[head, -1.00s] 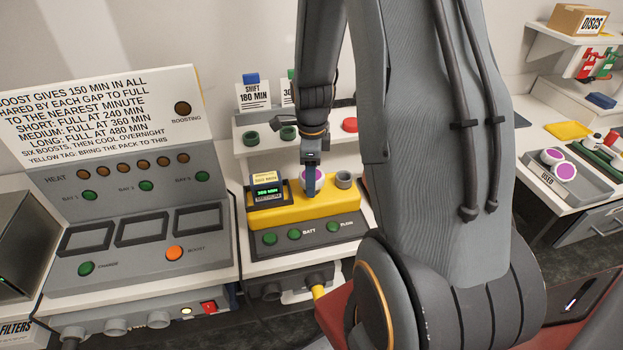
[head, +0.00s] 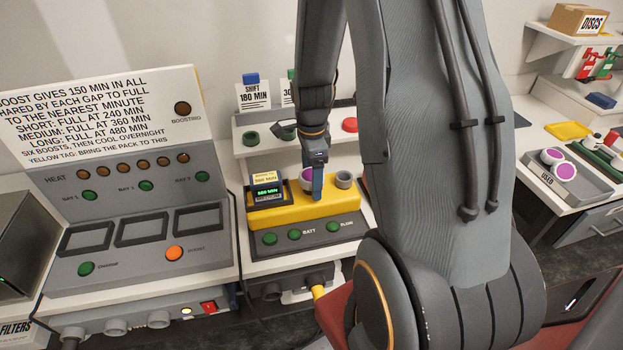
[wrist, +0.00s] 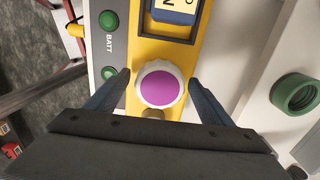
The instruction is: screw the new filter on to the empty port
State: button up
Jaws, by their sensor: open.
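A white filter with a purple face (head: 306,181) sits on the yellow unit (head: 290,214). A grey, open-topped port (head: 344,179) stands to its right on the same unit, with nothing on it. In the wrist view the purple-faced filter (wrist: 160,88) lies between the two fingers of my gripper (wrist: 160,82). The fingers are open, one on each side, apart from its rim. In the head view my gripper (head: 318,186) points down at the filter and hides part of it.
A display block (head: 267,190) stands on the yellow unit's left end. Green buttons (head: 295,235) line the front panel. A tray marked USED (head: 577,188) holds purple-faced filters at the right.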

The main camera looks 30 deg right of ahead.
jog(key=n, duration=0.7)
jog(key=shift+n, duration=0.3)
jog(key=n, duration=1.6)
